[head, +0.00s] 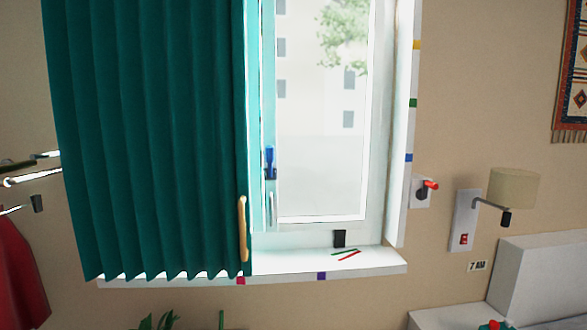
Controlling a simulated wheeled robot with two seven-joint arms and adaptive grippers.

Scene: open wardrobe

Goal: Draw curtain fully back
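A dark green pleated curtain (150,140) hangs over the left part of the window in the head view. Its right edge lies left of the middle of the picture, and a wooden handle (242,229) is on that edge near the bottom. The right part of the window (325,150) is uncovered and shows a building and a tree outside. The curtain's top is out of the frame. Neither of my grippers shows in this view.
The white sill (340,265) holds a black block and thin red and green sticks. A wall lamp (512,190) and a bed headboard (545,270) are at the right. Metal rods (35,180) and a red garment (18,275) are at the far left.

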